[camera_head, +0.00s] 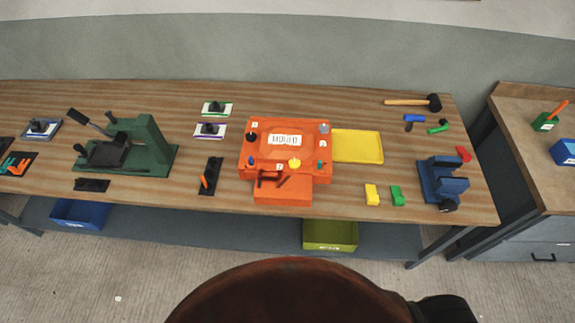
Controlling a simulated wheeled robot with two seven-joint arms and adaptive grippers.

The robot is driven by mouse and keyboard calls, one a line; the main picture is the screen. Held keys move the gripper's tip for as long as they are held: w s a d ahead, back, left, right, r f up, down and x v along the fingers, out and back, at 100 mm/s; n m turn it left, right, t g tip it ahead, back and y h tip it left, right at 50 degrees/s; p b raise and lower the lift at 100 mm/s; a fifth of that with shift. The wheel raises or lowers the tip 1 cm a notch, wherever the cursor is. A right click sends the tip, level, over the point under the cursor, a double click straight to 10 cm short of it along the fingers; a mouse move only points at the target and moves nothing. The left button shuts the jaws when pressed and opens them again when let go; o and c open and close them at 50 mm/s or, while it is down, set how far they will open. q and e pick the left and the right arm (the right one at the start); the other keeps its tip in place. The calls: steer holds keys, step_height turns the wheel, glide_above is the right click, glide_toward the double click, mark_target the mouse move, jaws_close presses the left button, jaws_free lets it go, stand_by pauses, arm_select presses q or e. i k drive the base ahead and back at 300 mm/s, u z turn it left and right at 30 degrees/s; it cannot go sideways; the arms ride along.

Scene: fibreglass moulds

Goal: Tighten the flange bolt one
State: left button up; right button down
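An orange mould block (258,152) stands at the middle of the long workbench, with a white lettered plate (285,140) on its top. Small fittings sit around its top: a black knob (251,136) at the far left, a grey one (324,128) at the far right, a yellow one (294,162) at the front. Smaller dark or teal fittings are at the near corners. Small white labels lie beside some of them, too small to read, so I cannot tell which is flange bolt one. Neither of my grippers shows in the head view.
A yellow tray (357,146) adjoins the mould's right side. A green press (152,145) stands left, a blue vise (441,183) right. A mallet (415,102), yellow block (372,195) and green block (397,196) lie on the bench. A dark rounded shape fills the bottom centre.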

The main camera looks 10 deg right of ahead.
mark_target(250, 138)
steer(key=z, duration=0.05)
steer(key=k, duration=1.2)
steer(key=u, duration=0.85)
steer(key=i, duration=1.1)
steer(key=z, duration=0.25)
